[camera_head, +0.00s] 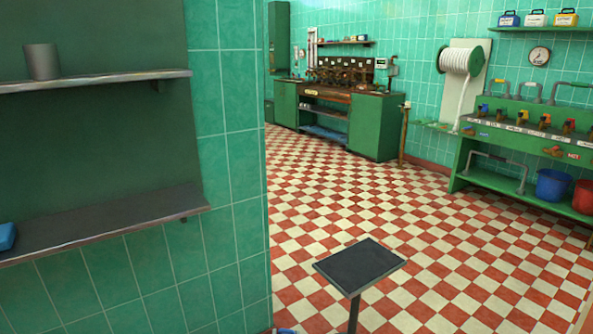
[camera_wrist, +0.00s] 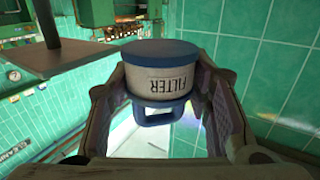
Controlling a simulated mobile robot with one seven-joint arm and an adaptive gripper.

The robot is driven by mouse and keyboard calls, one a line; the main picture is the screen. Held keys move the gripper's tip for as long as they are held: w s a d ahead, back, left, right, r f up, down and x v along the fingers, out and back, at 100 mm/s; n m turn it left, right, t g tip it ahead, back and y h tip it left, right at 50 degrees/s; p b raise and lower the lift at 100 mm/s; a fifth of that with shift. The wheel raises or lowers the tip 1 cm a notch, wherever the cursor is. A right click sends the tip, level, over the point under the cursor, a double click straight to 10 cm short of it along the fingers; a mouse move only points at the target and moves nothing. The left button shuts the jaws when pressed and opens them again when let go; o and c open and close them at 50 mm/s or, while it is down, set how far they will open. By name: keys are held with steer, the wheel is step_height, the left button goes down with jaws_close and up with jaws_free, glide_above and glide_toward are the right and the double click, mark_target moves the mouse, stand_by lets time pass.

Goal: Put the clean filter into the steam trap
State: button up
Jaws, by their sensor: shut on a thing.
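In the wrist view, the filter (camera_wrist: 160,82) is a round white piece with a blue band at one end and a blue handle at the other. The word FILTER on it reads upside down. My gripper (camera_wrist: 160,70) is shut on it, with one finger on each side. In the camera_head view, my gripper is not clearly shown; only a small blue and white bit shows at the bottom edge. I cannot pick out the steam trap for certain in either view.
A dark square plate on a post (camera_head: 360,266) stands ahead; a similar one (camera_wrist: 70,57) shows in the wrist view. A tiled wall with shelves (camera_head: 110,222) is close on the left. A green bench (camera_head: 375,128) stands far back. Valves line a right-hand rack (camera_head: 495,180). Checkered floor (camera_head: 440,230) lies open between.

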steer(key=s+d+f+h, duration=0.1)
steer(key=s+d+f, duration=0.2)
steer(key=s+f, duration=0.4)
steer(key=shift+s+f+m, duration=0.3)
steer(key=shift+f+m, duration=0.1)
steer(key=shift+f, duration=0.25)
